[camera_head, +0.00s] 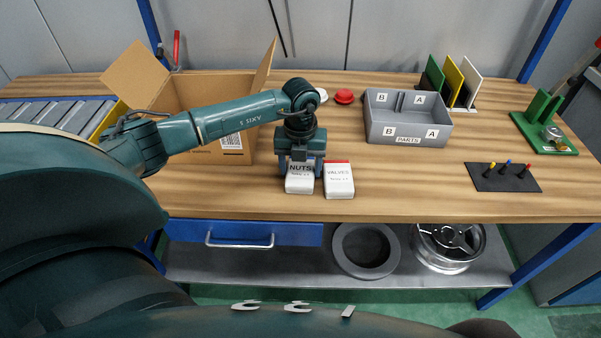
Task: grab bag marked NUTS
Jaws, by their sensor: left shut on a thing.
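The white bag marked NUTS (299,184) stands near the front edge of the wooden bench, its label facing me. My left gripper (300,162) points down over its top and is shut on it. The gripper hides the upper part of this bag. A white bag marked VALVES (339,182) with a red top edge stands close on its right. Whether the NUTS bag touches the bench cannot be told. My right gripper is not in view.
An open cardboard box (185,92) stands behind my left arm. A grey PARTS tray (408,140) with A and B compartments is at the back right. A dark mat with pegs (490,181) and a green fixture (545,130) lie further right. Bench (420,190) front centre-right is clear.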

